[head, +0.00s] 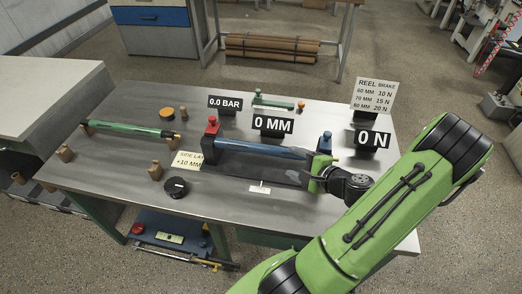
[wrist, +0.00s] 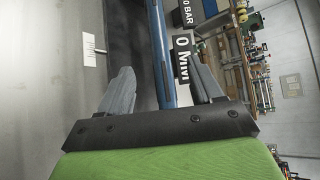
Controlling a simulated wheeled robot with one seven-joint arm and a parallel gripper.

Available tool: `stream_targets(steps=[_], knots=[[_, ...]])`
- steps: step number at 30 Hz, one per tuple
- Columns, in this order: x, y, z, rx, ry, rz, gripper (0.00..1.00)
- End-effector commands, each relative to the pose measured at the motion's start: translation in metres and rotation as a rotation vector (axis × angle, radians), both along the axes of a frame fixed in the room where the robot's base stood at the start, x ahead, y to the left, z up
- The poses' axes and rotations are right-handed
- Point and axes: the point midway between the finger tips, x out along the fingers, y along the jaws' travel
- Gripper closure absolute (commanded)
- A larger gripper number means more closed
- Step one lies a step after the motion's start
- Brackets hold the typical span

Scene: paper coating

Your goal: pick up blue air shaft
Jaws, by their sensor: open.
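In the wrist view the blue shaft (wrist: 159,45) runs upright in the picture, between the lines of my two grey fingers. My gripper (wrist: 163,82) is open with nothing held. I cannot tell how far the fingers are from the shaft.
A green shaft (head: 125,128) lies at the left near wooden pegs (head: 155,173). Signs reading 0 MM (head: 273,124), 0.0 BAR (head: 225,103) and 0 N (head: 373,139) stand behind the blue shaft. A black knob (head: 176,187) sits at the front; the table's front is mostly clear.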

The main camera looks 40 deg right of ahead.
Motion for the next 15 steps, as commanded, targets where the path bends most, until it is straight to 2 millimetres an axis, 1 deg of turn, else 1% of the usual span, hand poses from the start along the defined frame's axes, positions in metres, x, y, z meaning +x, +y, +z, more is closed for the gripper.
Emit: stream_targets(steps=[1,6,9,13,15], knots=[[0.013,0.001,-0.008,0.0,0.0,0.008,0.35],[0.052,0.0,-0.024,-0.001,0.0,0.009,0.35],[0.067,-0.001,-0.03,-0.002,0.002,0.008,0.35],[0.08,-0.002,-0.036,-0.002,0.002,0.008,0.35],[0.092,-0.001,-0.043,-0.002,0.001,0.009,0.35]])
